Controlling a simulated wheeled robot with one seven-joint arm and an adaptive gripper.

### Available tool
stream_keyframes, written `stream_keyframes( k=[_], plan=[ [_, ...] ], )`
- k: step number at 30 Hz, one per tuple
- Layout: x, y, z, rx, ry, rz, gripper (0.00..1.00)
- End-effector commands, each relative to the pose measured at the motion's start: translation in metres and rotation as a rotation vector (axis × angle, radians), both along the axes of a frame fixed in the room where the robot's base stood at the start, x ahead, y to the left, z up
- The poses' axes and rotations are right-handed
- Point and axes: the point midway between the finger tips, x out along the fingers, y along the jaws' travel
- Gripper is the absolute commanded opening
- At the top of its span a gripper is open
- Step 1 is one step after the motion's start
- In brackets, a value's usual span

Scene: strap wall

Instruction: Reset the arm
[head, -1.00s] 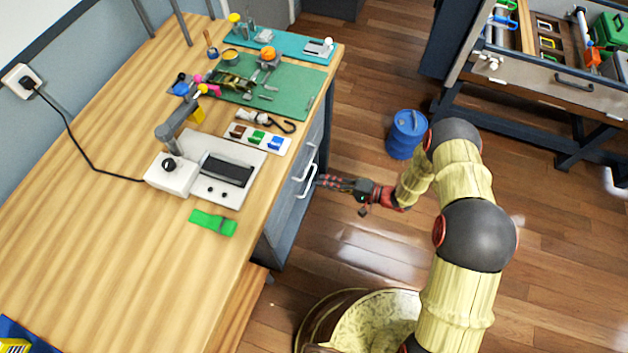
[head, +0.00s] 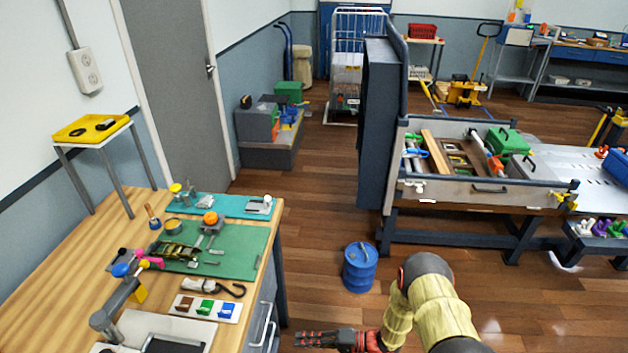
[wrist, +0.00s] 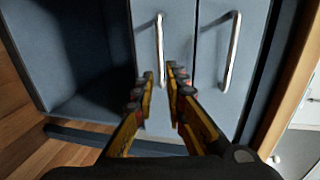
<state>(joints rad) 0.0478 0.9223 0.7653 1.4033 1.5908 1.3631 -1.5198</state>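My gripper (head: 300,338) is at the bottom of the head view, to the right of the workbench front, pointing left toward it. In the wrist view my gripper (wrist: 163,76) shows two yellow and dark fingers with a narrow gap between them. Nothing is held in the gap. A silver handle (wrist: 160,40) on the blue-grey cabinet front lies in line with the gap, beyond the fingertips. A second handle (wrist: 230,50) is to its right. The fingers appear apart from both handles.
The wooden workbench (head: 60,290) carries a green mat (head: 240,250) with tools. A blue drum (head: 360,267) stands on the floor beyond my arm. An open drawer bench (head: 470,190) is at the right.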

Motion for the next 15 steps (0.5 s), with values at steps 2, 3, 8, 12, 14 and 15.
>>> stream_keyframes(
  k=[2, 3, 8, 12, 14, 15],
  plan=[
    [0.000, 0.000, 0.000, 0.001, 0.015, -0.003, 0.13],
    [0.000, 0.000, 0.000, 0.002, 0.034, -0.007, 0.13],
    [-0.010, -0.001, -0.009, -0.021, 0.194, -0.008, 0.13],
    [-0.060, -0.005, -0.021, -0.080, 0.410, 0.059, 0.13],
    [-0.080, -0.008, -0.022, -0.113, 0.492, 0.092, 0.13],
    [-0.091, -0.011, -0.019, -0.141, 0.537, 0.115, 0.13]
  ],
)
